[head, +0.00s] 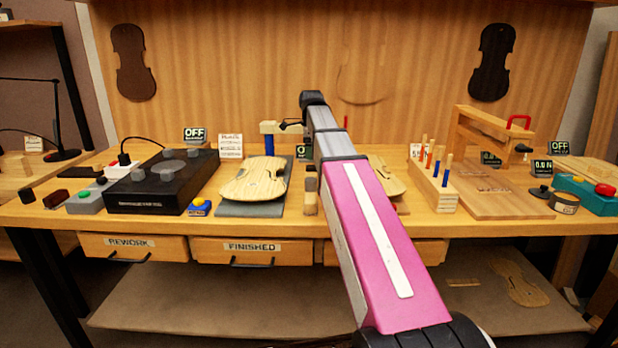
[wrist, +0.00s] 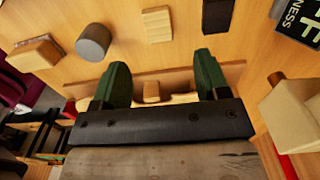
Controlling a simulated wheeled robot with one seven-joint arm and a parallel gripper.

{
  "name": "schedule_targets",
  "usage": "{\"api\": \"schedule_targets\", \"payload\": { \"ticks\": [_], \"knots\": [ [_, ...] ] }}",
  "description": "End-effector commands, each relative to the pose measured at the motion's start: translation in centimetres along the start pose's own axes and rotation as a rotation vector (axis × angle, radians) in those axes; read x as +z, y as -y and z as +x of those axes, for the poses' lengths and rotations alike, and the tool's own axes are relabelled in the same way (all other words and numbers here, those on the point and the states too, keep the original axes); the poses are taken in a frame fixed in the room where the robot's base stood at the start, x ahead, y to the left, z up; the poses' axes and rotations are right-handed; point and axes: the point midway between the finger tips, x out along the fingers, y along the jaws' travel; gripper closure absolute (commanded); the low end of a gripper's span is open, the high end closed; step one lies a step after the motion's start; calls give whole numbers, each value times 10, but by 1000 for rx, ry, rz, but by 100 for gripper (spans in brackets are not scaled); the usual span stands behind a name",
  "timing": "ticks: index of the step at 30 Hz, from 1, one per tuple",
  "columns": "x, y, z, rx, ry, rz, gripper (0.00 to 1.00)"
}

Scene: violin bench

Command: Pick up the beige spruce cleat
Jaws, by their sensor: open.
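My gripper (wrist: 162,66) is open in the wrist view, its two green fingers apart with nothing held between them. A pale beige, grained block (wrist: 157,24), which looks like the spruce cleat, lies on the wood beyond the fingertips, roughly in line with the gap. A smaller tan block (wrist: 151,92) shows between the fingers, close to the palm; whether it is another cleat I cannot tell. In the head view a beige block (head: 310,204) stands by the bench's front edge, left of my arm. My arm hides the gripper there.
A dark block (wrist: 217,15) lies right of the pale block, and a grey cylinder (wrist: 93,40) stands to the left. In the head view a violin plate (head: 254,180) lies left of my arm, and a peg rack (head: 434,188) stands to the right.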

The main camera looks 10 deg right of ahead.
Motion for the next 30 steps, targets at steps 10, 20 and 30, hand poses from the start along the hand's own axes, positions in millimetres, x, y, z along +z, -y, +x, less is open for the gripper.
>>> {"api": "schedule_targets", "payload": {
  "ticks": [10,20,30],
  "knots": [
    [0,-1,37,0,0,0,32],
    [-2,-4,73,1,0,0,32],
    [-1,-3,87,-1,0,0,32]
  ]
}}
